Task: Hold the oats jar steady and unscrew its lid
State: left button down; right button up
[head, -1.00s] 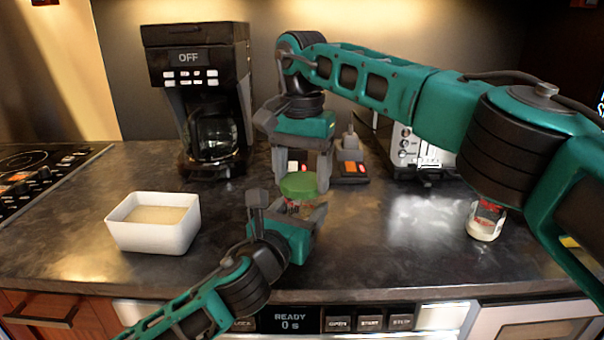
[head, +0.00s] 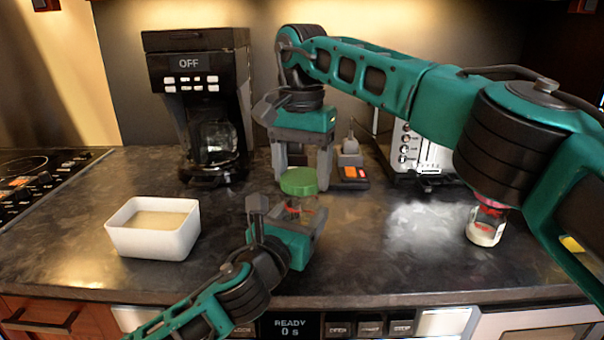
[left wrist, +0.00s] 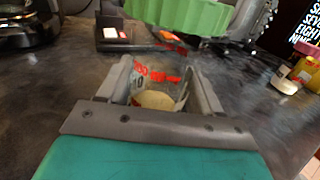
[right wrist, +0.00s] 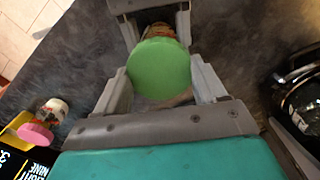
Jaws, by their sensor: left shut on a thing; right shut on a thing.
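The oats jar (head: 303,208) is clear with red lettering and pale contents. It stands upright on the dark counter, partly hidden by my left gripper. My left gripper (head: 290,222) is shut around its body; the left wrist view shows the jar (left wrist: 156,88) between both fingers. The green lid (head: 298,181) is between the fingers of my right gripper (head: 303,172), which comes from above. In the left wrist view the lid (left wrist: 180,15) is above the jar, with a gap between them. The right wrist view shows the lid (right wrist: 158,68) gripped at its sides.
A coffee maker (head: 200,100) and a toaster (head: 425,150) stand behind. Another jar with a red lid (head: 485,225) stands right, near my right arm.

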aim_at(302, 176)
jog(key=shift+r, duration=0.2)
jog(key=shift+r, duration=2)
pick_arm(q)
jog(key=shift+c, duration=0.5)
grip_release()
jog(key=shift+s+a, duration=0.1)
